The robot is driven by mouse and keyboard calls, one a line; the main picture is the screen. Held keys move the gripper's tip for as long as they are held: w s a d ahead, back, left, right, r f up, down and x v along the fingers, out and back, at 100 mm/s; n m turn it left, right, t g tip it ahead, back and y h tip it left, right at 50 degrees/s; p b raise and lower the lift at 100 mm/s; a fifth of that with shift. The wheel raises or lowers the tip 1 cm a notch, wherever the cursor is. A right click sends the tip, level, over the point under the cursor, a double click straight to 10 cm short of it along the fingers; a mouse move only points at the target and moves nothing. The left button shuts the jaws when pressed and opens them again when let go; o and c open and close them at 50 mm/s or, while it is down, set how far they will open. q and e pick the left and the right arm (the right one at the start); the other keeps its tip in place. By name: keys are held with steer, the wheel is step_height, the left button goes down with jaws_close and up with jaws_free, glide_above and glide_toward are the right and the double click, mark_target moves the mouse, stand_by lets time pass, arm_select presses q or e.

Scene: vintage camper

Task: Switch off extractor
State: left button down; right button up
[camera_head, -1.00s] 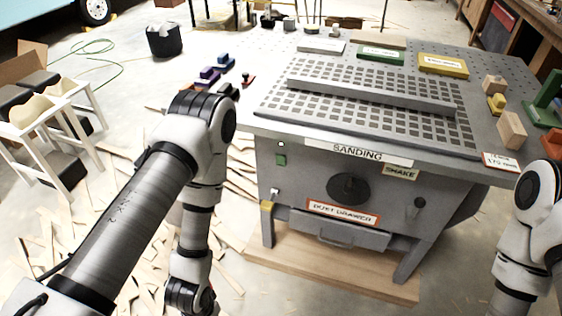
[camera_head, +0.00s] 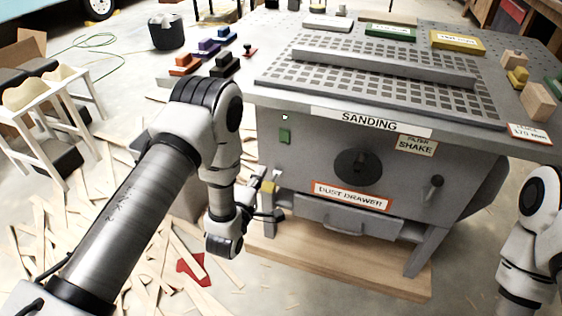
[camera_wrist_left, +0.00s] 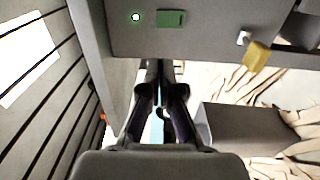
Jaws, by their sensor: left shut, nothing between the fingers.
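The grey sanding table (camera_head: 310,150) has a green switch block (camera_head: 285,136) on its front panel, with a small light (camera_head: 285,117) above it. In the left wrist view, the green block (camera_wrist_left: 171,18) lies beside the light (camera_wrist_left: 136,17), which glows white-green. A pale toggle (camera_wrist_left: 243,38) and a yellow block (camera_wrist_left: 257,55) sit lower on the same panel. My left gripper (camera_head: 270,214) is shut and empty, low at the table's front left corner. In its wrist view the fingertips (camera_wrist_left: 160,66) point toward the panel, apart from the green block. My right gripper is out of frame.
The dust drawer (camera_head: 345,215) and a round dark knob (camera_head: 358,167) are on the table's front. A wooden base board (camera_head: 340,268) lies under it. Wood scraps (camera_head: 110,240) litter the floor at left. White-framed stools (camera_head: 45,105) stand far left.

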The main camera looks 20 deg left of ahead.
mark_target(284, 134)
arm_select(q)
steer(key=w+f+t+b, duration=0.1)
steer(key=w+f+b, duration=0.1)
steer(key=b, duration=0.1)
steer(key=shift+w+d+f, duration=0.1)
steer(key=shift+w+d, duration=0.05)
steer(key=shift+d, duration=0.05)
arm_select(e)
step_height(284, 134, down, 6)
arm_select(q)
steer(key=shift+w, duration=0.1)
steer(key=w, duration=0.4)
steer(key=w+r+b, duration=0.1)
steer(key=w, duration=0.8)
steer(key=shift+w+r, duration=0.3)
steer(key=shift+w, duration=0.05)
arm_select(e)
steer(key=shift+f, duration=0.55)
arm_select(q)
steer(key=shift+w+r+b, duration=0.15)
steer(key=shift+w+b, duration=0.1)
steer(key=shift+b, duration=0.1)
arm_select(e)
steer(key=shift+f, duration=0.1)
